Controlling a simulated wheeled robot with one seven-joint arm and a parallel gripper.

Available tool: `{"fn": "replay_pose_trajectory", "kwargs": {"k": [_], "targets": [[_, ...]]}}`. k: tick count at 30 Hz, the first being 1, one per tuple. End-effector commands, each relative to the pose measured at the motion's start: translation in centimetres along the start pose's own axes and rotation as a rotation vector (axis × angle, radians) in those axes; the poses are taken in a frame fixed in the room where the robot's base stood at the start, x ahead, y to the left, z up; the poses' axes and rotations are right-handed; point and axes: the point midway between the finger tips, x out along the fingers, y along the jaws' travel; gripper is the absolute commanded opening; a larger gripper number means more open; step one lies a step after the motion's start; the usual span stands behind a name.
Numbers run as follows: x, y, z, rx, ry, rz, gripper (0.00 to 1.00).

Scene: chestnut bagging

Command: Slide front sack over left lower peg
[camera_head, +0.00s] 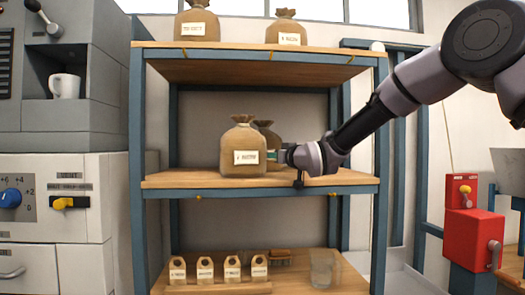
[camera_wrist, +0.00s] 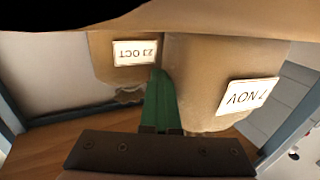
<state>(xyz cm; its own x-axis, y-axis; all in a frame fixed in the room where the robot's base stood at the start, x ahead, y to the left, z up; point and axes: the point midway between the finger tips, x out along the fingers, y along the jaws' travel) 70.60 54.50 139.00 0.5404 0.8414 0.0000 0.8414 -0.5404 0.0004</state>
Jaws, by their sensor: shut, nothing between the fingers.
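The front sack (camera_head: 243,150), brown with a tied top and a white label, stands upright on the middle shelf. In the wrist view it shows upside down (camera_wrist: 205,70), its label reading 7 NOV. My gripper (camera_head: 273,156) reaches in from the right, beside the front sack's right side. Its green fingers (camera_wrist: 159,85) are shut and empty, at the gap between the sacks; contact is unclear. A small yellow peg (camera_head: 198,197) shows below the middle shelf's left edge.
Another yellow peg (camera_head: 332,196) is at the right of the same shelf edge. Two sacks stand on the top shelf (camera_head: 240,45). Several holed tags (camera_head: 204,268) and a glass (camera_head: 321,270) stand on the bottom shelf. The middle shelf's left part (camera_head: 180,180) is clear.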

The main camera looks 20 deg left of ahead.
Motion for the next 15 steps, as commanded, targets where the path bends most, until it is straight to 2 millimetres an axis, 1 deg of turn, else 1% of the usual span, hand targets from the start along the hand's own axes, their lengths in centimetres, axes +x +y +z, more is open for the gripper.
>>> {"fn": "replay_pose_trajectory", "kwargs": {"k": [3, 15], "targets": [[0.4, -1.0, 0.0, 0.001, 0.001, -0.003, 0.0], [1.6, -3.5, 0.0, 0.0, 0.0, -0.004, 0.0]]}}
